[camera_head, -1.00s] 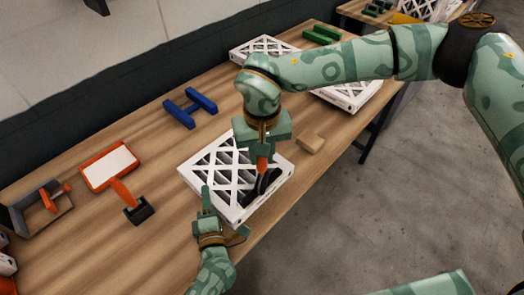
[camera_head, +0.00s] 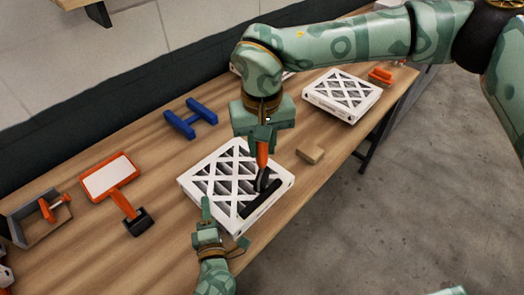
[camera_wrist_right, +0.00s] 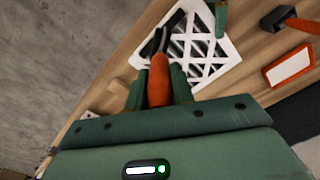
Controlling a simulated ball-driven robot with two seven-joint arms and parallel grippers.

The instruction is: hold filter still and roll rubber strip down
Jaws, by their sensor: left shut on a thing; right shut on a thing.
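The white-framed filter (camera_head: 197,185) lies flat on the wooden table, its lattice face up. A black rubber strip (camera_head: 268,195) lies along its right-hand part; it also shows in the right wrist view (camera_wrist_right: 175,22). My right gripper (camera_head: 263,140) is above the filter, shut on the orange handle of a roller (camera_head: 262,156). The roller's black end (camera_head: 262,180) is at the strip; whether it touches cannot be told. The right wrist view shows the handle (camera_wrist_right: 158,80) between the fingers. My left gripper (camera_head: 221,226) is at the filter's near left side, shut on its edge.
A small wooden block (camera_head: 310,152) lies right of the filter. Another filter (camera_head: 343,95) lies farther back. To the left are an orange-framed white pad (camera_head: 108,175), a blue H-shaped piece (camera_head: 190,117) and a grey bracket (camera_head: 25,222). The table's front edge is close.

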